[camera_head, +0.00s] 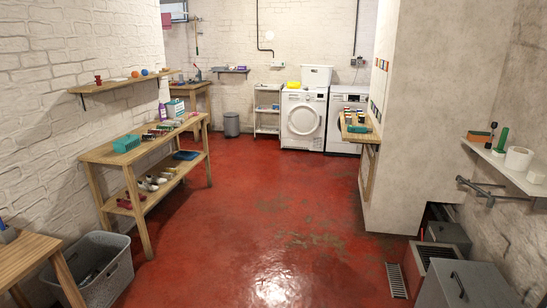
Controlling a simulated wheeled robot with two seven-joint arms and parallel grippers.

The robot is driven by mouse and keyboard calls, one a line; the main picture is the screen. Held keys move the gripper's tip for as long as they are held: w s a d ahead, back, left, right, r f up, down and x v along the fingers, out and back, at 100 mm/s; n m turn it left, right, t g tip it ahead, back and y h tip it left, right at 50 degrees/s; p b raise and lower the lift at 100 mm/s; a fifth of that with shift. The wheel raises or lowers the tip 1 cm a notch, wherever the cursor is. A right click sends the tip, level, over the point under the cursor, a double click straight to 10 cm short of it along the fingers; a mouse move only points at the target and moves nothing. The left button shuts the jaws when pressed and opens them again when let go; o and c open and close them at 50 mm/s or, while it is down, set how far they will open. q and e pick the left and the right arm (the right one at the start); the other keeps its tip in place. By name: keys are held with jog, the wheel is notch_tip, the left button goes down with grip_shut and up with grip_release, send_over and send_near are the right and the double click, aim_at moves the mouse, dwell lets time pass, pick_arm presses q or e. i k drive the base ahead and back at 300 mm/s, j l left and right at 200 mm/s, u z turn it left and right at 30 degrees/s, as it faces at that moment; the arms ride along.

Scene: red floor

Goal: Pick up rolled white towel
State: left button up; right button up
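Two white roll-shaped things rest on the shelf at the right wall. The larger white roll (519,158) lies near the middle of the shelf, and a smaller white roll (538,172) is at the picture's right edge. I cannot tell whether either is a rolled towel, and no other rolled towel can be made out. Neither of my grippers shows in the head view.
The right shelf (508,172) also holds a green bottle (502,140). Grey boxes (468,285) stand below it. A wooden table (105,155) and a grey basket (98,270) are at left. Washing machines (303,118) stand at the back. The red floor (250,220) between is clear.

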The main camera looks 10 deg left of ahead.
aim_at(173, 123)
jog(key=i+u, duration=0.1)
jog(key=i, duration=0.45)
jog(key=i+l+u, duration=0.15)
jog(key=i, duration=0.45)
jog(key=i+l+u, duration=0.1)
jog(key=i, duration=0.45)
jog(key=i+l+u, duration=0.15)
jog(key=i, duration=0.45)
jog(key=i+j+u, duration=0.1)
jog(key=i+u, duration=0.15)
jog(key=i, duration=0.3)
jog(key=i+u, duration=0.2)
jog(key=i, duration=0.3)
jog(key=i+l+u, duration=0.1)
jog(key=i+u, duration=0.15)
jog(key=i, duration=0.25)
jog(key=i+l+u, duration=0.2)
jog(key=i, duration=0.35)
